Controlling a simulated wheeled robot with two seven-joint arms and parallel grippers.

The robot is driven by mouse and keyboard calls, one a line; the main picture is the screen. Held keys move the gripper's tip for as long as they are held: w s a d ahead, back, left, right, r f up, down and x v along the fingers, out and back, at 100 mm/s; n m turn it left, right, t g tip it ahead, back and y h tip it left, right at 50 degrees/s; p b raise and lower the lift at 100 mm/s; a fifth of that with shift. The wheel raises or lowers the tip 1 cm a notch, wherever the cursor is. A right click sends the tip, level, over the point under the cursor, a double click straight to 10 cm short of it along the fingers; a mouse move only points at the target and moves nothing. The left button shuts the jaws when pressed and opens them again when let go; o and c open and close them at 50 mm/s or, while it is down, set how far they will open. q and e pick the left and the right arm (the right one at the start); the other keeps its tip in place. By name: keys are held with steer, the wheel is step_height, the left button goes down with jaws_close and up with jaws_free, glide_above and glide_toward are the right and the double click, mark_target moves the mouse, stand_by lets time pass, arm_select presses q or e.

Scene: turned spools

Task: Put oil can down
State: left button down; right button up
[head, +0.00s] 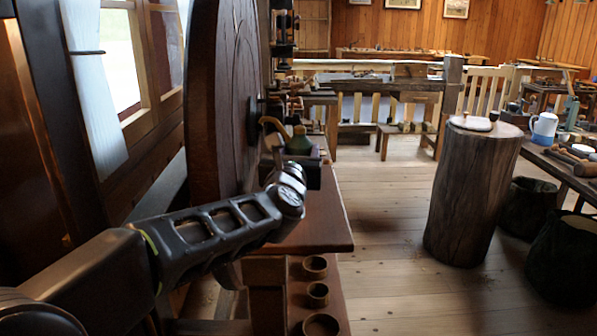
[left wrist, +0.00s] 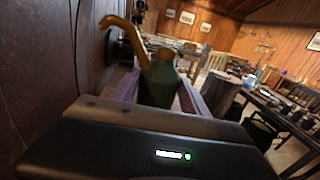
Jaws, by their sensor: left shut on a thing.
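The oil can (head: 299,144) is green with a curved brass-coloured spout. It is held beside the large wooden wheel (head: 215,100), above the bench (head: 318,225). It also shows in the left wrist view (left wrist: 158,85), upright between the two fingers, with its spout rising to the upper left. My left gripper (head: 308,162) is shut on the can; my wrist hides part of the fingers in the head view. The can's base is hidden, so I cannot tell whether it touches anything. My right gripper is not in view.
Several small round wooden cups (head: 317,293) stand on a lower shelf. A thick log stump (head: 470,195) stands on the right, with a white item on top. A side table (head: 570,172) holds a blue-white jug (head: 543,129) and tools. Open floor lies between bench and stump.

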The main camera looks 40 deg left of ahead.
arm_select(q)
steer(key=shift+f+b, duration=0.5)
steer(key=shift+f, duration=1.3)
steer(key=shift+f+b, duration=0.25)
steer(key=shift+b, duration=0.1)
steer(key=c, duration=0.6)
jaws_free()
steer(key=shift+o, duration=0.2)
steer(key=shift+r, duration=0.1)
